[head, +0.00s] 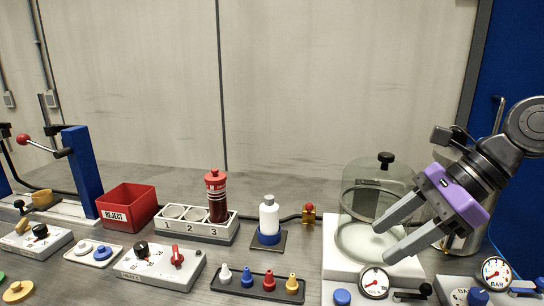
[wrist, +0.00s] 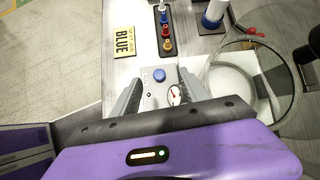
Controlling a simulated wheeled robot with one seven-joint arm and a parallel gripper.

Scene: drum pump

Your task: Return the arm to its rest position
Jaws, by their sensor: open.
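My gripper (head: 391,232) is purple with two grey fingers. In the head view it is at the right, in front of the glass bell jar (head: 362,205) with its black knob, fingers pointing down and left. The fingers are apart with nothing between them. In the wrist view my gripper (wrist: 162,88) shows from behind, with the blue button (wrist: 159,75) and the dial gauge (wrist: 174,96) of the bell jar's base seen between the fingers. The bell jar also shows at the right in the wrist view (wrist: 292,92). Whether the gripper touches the jar I cannot tell.
On the bench stand a red reject box (head: 129,206), a numbered rack (head: 174,227) with a red cylinder (head: 216,194), a white bottle (head: 268,217) and a tray of coloured nozzles (head: 258,285). A second gauge box (head: 478,289) is at the right. Free air lies above the bench.

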